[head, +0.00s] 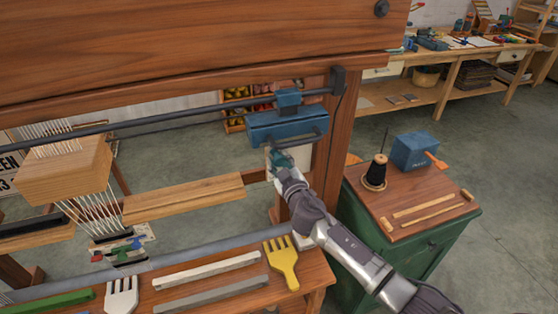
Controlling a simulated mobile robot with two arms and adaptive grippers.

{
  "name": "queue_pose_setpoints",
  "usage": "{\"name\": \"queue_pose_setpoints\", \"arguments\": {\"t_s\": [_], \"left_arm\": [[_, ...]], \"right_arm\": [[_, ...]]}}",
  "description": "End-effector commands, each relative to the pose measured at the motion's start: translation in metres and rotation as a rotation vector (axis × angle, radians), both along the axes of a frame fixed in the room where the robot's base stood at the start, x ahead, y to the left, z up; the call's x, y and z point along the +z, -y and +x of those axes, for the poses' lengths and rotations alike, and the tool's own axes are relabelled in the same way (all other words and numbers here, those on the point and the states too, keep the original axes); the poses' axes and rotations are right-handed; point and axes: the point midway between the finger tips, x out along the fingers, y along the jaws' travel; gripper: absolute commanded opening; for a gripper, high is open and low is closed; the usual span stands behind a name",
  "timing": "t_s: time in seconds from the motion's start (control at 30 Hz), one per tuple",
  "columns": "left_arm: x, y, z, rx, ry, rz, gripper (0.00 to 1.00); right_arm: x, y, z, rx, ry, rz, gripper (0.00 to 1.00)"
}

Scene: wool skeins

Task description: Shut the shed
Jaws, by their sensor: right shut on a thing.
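The wooden loom frame (190,60) fills the left and top in the head view. A dark rail (190,112) runs across it, and a blue sliding block (288,122) with a dark bar handle (305,138) hangs on the rail near the right post. My right gripper (277,158) is at the lower front of this block, shut, seemingly on its handle; the fingers partly hide the contact. A wooden block (65,168) with white threads or wires hangs at the left, beside a wooden beam (185,198). My left gripper is not in view.
The front ledge (220,284) holds a yellow comb (281,262), a white comb (121,295) and several bars. A green cabinet (400,262) with a dark spool (376,172) and blue box (414,151) stands right of the loom. Open floor lies behind it.

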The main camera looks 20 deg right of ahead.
Motion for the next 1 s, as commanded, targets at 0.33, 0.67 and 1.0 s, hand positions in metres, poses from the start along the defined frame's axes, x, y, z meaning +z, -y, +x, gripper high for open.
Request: {"name": "queue_pose_setpoints", "arguments": {"t_s": [0.33, 0.67, 1.0], "left_arm": [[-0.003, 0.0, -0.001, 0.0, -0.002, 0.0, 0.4], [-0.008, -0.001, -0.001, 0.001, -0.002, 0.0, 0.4], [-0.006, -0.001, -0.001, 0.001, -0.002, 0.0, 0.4]], "right_arm": [[0.001, 0.005, 0.0, -0.001, -0.002, 0.057, 0.0], [0.01, 0.025, 0.001, -0.002, -0.008, 0.269, 0.0], [0.014, 0.044, 0.002, -0.001, -0.015, 0.459, 0.0]]}}
